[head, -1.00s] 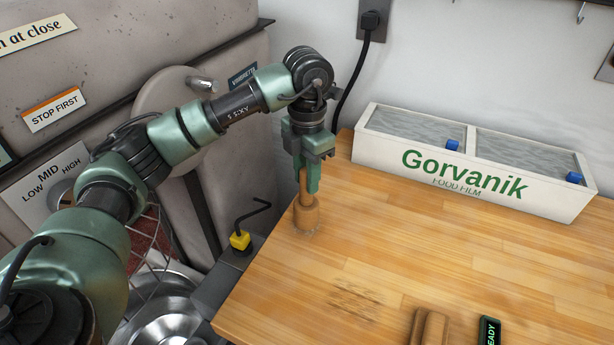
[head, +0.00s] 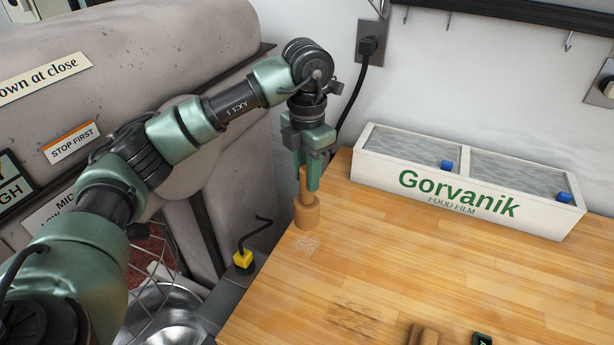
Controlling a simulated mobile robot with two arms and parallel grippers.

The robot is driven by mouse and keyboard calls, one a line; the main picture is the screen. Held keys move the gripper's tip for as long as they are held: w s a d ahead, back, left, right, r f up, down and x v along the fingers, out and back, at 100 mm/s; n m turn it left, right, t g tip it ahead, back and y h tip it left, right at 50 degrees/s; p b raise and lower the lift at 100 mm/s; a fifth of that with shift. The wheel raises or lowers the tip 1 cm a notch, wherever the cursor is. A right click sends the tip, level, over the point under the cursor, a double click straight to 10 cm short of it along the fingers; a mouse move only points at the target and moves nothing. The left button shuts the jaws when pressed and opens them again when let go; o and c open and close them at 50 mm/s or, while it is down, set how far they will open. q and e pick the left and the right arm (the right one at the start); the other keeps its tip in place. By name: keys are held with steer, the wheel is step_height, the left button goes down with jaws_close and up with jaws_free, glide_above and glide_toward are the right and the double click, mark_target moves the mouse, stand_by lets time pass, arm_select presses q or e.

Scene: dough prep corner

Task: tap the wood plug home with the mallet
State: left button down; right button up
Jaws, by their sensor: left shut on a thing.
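My left gripper (head: 307,180) is shut on the upright handle of the wooden mallet (head: 307,214). The mallet's thick round head points down, near the left edge of the wooden worktop (head: 420,270). I cannot tell whether the head touches the worktop or hangs just above it. A pale, scuffed patch (head: 307,244) shows on the wood just in front of the head. I cannot make out the wood plug; the mallet may hide it. My right gripper is not in view.
A white Gorvanik food film box (head: 460,194) stands along the wall at the back right. A brown wooden piece (head: 424,335) and a dark device (head: 482,339) are cut off at the bottom edge. A yellow-based bent lever (head: 243,260) stands left of the worktop. The middle is clear.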

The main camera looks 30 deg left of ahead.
mark_target(307, 204)
arm_select(q)
steer(key=shift+f, duration=0.1)
step_height(307, 204, down, 9)
steer(key=b, duration=0.6)
steer(key=shift+b, duration=0.35)
steer(key=shift+r, duration=0.25)
steer(key=shift+r+p, duration=1.85)
steer(key=shift+r, duration=0.65)
step_height(307, 204, up, 6)
steer(key=p, duration=0.4)
